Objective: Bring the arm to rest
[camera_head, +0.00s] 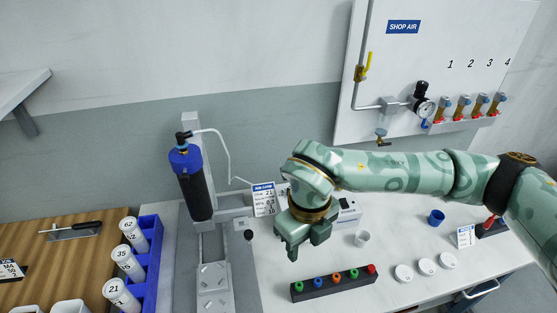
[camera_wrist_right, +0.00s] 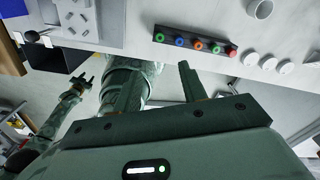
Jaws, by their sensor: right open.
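My right arm, pale green, reaches in from the right in the head view. My right gripper (camera_head: 303,243) points down above the white bench, behind the black strip of coloured knobs (camera_head: 334,283). In the wrist view the two fingers of the right gripper (camera_wrist_right: 158,88) stand apart with nothing between them, so it is open and empty. The strip (camera_wrist_right: 195,42) lies beyond the fingertips there. My left gripper (camera_wrist_right: 84,80) shows small at the left of the wrist view, too small to read its jaws. It is not in the head view.
A screwdriver gantry with a blue-topped black cylinder (camera_head: 193,185) stands left of my gripper. A blue rack (camera_head: 150,265) holds numbered containers. White caps (camera_head: 426,266), a blue cup (camera_head: 436,217) and a small pale cup (camera_head: 362,239) stand right. The shop-air panel (camera_head: 430,55) is behind.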

